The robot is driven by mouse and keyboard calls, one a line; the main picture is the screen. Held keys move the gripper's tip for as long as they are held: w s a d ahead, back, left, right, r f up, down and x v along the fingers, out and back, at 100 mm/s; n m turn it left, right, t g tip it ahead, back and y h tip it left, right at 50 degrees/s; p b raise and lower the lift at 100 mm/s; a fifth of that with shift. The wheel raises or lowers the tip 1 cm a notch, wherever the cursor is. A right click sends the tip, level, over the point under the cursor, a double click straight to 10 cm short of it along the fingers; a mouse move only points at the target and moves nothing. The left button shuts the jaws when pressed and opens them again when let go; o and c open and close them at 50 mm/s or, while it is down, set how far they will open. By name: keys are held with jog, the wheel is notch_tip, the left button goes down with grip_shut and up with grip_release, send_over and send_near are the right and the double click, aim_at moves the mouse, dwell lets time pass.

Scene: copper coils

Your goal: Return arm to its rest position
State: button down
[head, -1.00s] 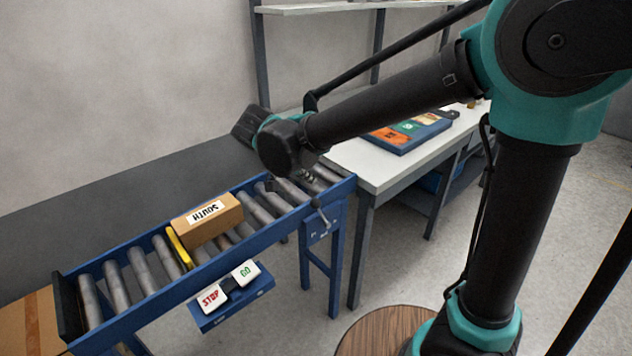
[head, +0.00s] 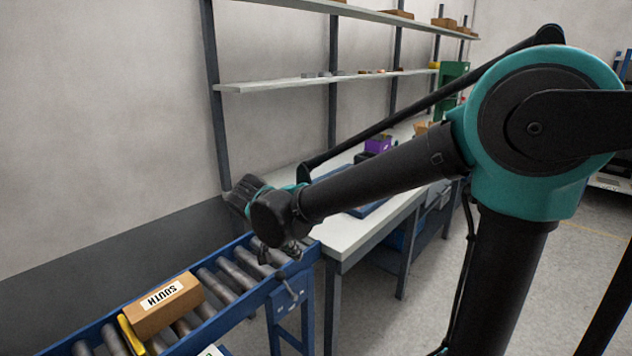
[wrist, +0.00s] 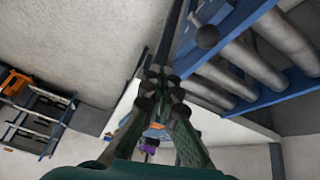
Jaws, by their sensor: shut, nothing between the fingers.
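My arm reaches from the right of the head view to the conveyor's right end. My gripper (head: 284,250) is small and dark there, partly hidden by my wrist, over or just beside the conveyor's right end. In the wrist view its fingers (wrist: 160,76) come together at the tips, with nothing held between them.
A brown box marked SOUTH (head: 166,306) lies on the blue roller conveyor (head: 238,318) behind a yellow bar (head: 131,335). A white workbench (head: 345,236) stands close right of my gripper. Wall shelves (head: 290,84) are behind. Floor (head: 375,300) is clear in front of the bench.

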jog(key=d+f+n+g+y, duration=0.1)
jog(key=d+f, duration=0.2)
jog(key=d, duration=0.5)
jog(key=d+f+n+g+y, duration=0.1)
jog(key=d+f, duration=0.2)
jog(key=d, duration=0.6)
jog(key=s+d+f+n, duration=0.1)
jog(key=s+d+f, duration=0.2)
jog(key=s+d, duration=0.1)
jog(key=s+d+f+n+t+y, duration=0.1)
jog(key=s+d+f, duration=0.2)
jog(key=d, duration=0.4)
jog(key=shift+s+d+f+y, duration=0.15)
jog(key=shift+s+d+y, duration=0.15)
jog(key=shift+s, duration=0.6)
jog(key=shift+a, duration=0.1)
